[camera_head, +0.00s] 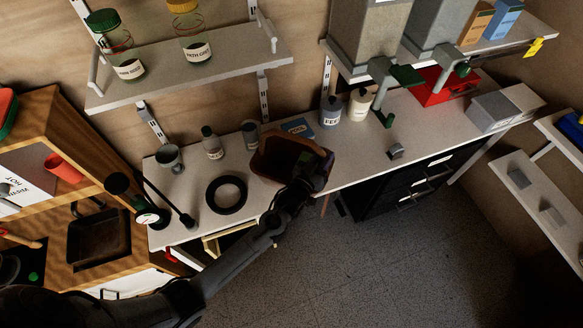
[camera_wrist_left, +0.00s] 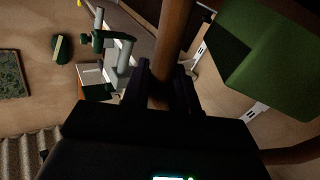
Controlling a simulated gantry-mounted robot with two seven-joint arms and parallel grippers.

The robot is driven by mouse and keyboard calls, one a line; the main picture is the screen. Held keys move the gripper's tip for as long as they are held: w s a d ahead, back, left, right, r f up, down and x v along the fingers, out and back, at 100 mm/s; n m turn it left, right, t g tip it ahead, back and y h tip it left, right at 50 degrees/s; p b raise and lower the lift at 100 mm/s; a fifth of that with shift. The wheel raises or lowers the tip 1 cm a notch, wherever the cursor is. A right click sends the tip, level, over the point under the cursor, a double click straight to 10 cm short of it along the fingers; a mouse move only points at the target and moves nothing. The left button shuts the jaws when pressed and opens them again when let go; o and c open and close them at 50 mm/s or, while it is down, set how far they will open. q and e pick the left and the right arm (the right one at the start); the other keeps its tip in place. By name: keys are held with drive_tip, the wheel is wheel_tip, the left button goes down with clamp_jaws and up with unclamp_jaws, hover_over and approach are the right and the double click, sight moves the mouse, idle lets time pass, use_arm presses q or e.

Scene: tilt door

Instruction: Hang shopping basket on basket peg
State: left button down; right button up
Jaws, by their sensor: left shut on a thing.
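A brown, open-topped basket (camera_head: 268,157) is held above the front of the white counter in the head view. My left gripper (camera_head: 312,178) is at its right side. In the left wrist view, the gripper (camera_wrist_left: 168,95) is shut on a brown rod (camera_wrist_left: 174,40), which looks like the basket's handle or rim. A large green block-like shape (camera_wrist_left: 265,60) is close on the right there; I cannot tell whether it belongs to the basket. I cannot make out the basket peg in either view. My right gripper is not in view.
Below the basket is the white counter (camera_head: 350,165), with a black ring (camera_head: 226,194) and bottles on it. A shelf with two jars (camera_head: 190,82) is above left. Grey dispensers with green-handled taps (camera_head: 405,75) overhang the right. The floor in front is clear.

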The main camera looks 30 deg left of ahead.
sight(324, 152)
use_arm(q)
drive_tip(key=shift+r+p, duration=1.7)
drive_tip(key=shift+r, duration=0.7)
drive_tip(key=shift+p, duration=0.3)
